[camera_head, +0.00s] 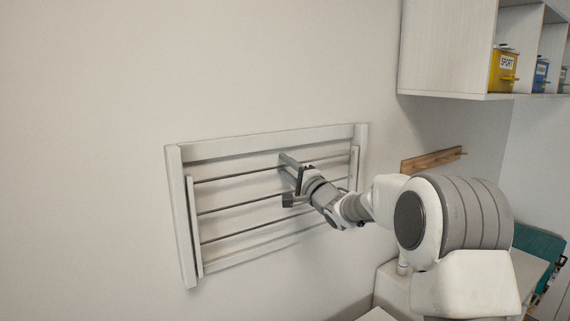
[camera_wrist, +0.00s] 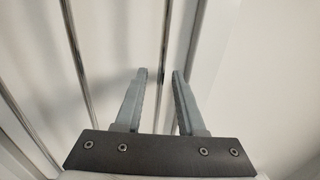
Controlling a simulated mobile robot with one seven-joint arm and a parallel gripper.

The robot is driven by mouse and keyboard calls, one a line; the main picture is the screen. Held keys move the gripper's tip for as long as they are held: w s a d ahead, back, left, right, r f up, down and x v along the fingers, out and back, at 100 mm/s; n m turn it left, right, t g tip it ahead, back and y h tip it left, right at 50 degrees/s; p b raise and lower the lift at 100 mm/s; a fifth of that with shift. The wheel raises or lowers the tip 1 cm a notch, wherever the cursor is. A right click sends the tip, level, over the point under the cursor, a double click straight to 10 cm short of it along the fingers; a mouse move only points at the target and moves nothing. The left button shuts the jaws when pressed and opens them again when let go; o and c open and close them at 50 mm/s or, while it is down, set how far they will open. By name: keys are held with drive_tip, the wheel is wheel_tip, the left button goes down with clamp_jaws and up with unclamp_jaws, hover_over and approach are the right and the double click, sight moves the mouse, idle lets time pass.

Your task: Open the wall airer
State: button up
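The wall airer (camera_head: 178,215) is a white frame on the wall with several thin dark rods across it. Its inner rack (camera_head: 194,225) lies close to the outer frame; I cannot tell whether it tilts slightly out. My gripper (camera_head: 285,180) is in front of the rack, right of its middle. In the wrist view my gripper (camera_wrist: 160,73) has its two grey fingers apart. A thin rod (camera_wrist: 164,42) runs into the gap between the fingertips; contact is not clear. A white bar (camera_wrist: 207,45) runs just right of the right finger. My arm hides the lower right of the airer.
A white cubby shelf (camera_head: 447,50) with a yellow box (camera_head: 504,72) and a blue box (camera_head: 541,74) hangs at the upper right. A wooden peg rail (camera_head: 430,161) is on the wall right of the airer. The wall left of the airer is bare.

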drive_tip(key=shift+w+a, duration=0.1)
drive_tip(key=shift+w, duration=0.05)
clamp_jaws()
idle(1.4)
